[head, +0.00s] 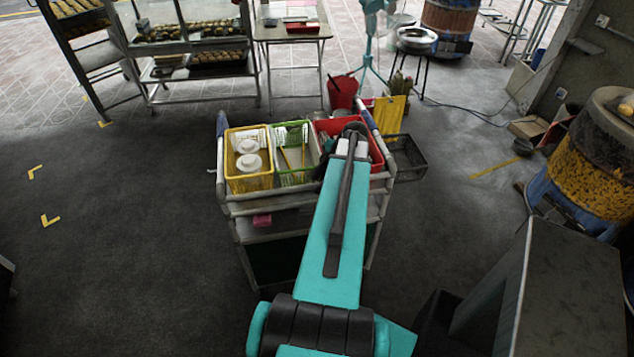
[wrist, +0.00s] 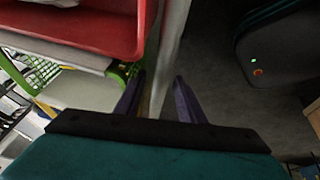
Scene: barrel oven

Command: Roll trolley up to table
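The trolley (head: 305,232) is a grey metal cart with shelves, standing on dark floor in front of me. Yellow (head: 248,160), green (head: 291,152) and red (head: 375,152) baskets sit on its top. A wooden table (head: 290,33) with a red box stands beyond it, apart from the trolley. My arm reaches over the trolley's right part and hides some of it; my gripper is not clear there. In the wrist view my gripper (wrist: 160,78) has its fingers spread on either side of a grey trolley rail (wrist: 170,45), with a small gap visible. The red basket (wrist: 85,25) is beside it.
A glass display cart (head: 195,50) is at the back left. A red bucket (head: 342,92), a teal stand and a black basket (head: 408,155) are near the trolley's far right. A barrel oven (head: 590,165) stands right. Yellow floor marks (head: 48,220) lie on open floor left.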

